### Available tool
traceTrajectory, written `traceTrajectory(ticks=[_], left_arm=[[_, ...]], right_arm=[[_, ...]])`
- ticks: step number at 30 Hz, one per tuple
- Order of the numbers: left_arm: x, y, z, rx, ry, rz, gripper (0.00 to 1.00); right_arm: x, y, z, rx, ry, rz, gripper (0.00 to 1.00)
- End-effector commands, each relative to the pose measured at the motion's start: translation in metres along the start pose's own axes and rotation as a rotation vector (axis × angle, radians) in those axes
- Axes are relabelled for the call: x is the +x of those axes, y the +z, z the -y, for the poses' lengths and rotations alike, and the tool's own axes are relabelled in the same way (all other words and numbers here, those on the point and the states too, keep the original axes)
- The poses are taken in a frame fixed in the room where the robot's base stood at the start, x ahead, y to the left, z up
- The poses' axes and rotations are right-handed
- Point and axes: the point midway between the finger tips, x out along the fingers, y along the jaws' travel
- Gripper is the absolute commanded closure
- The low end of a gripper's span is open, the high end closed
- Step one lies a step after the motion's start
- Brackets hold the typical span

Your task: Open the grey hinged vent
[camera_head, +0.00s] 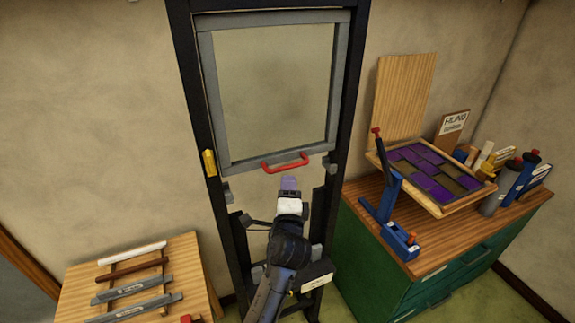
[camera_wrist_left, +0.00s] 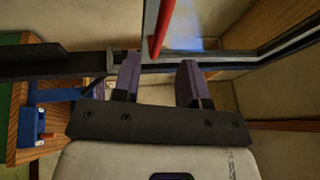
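The grey hinged vent (camera_head: 214,105) is a glazed panel in the upper part of a tall black frame (camera_head: 190,85). A red handle (camera_head: 286,163) sits on its bottom rail; I cannot tell whether the vent is fully closed. My left gripper (camera_head: 289,184) is just below the handle, its purple fingertips pointing up towards it. In the left wrist view the gripper (camera_wrist_left: 160,75) is open, with an empty gap between the fingers. The red handle (camera_wrist_left: 161,28) lies beyond the fingertips, roughly in line with the gap. My right gripper is not in view.
A yellow catch (camera_head: 209,163) is on the left post. At right, a green cabinet (camera_head: 378,270) carries a tilted purple leaded panel (camera_head: 432,172), a blue tool (camera_head: 388,190) and bottles (camera_head: 512,180). At lower left, a wooden bench (camera_head: 195,262) holds several bars.

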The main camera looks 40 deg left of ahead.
Motion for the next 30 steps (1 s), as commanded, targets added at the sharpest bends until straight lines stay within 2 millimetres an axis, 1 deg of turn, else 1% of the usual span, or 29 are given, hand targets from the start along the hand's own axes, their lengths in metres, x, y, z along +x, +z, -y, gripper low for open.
traceTrajectory(ticks=[1,6,12,19,29,30], left_arm=[[0.011,0.000,0.003,0.002,0.000,0.001,0.61],[0.040,0.000,0.002,0.001,0.001,0.001,0.61],[0.063,0.000,0.001,0.000,0.002,0.000,0.61],[0.076,0.000,0.000,-0.001,0.001,0.000,0.61],[0.077,0.000,-0.001,-0.002,0.001,0.000,0.61],[0.077,0.000,-0.001,-0.002,0.001,0.000,0.65]], right_arm=[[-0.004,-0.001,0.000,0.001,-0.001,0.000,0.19],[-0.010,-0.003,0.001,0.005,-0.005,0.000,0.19],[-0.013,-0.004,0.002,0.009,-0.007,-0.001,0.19],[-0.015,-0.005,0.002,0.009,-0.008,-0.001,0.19],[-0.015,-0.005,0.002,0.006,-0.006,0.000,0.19],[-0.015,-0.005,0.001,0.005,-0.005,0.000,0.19]])
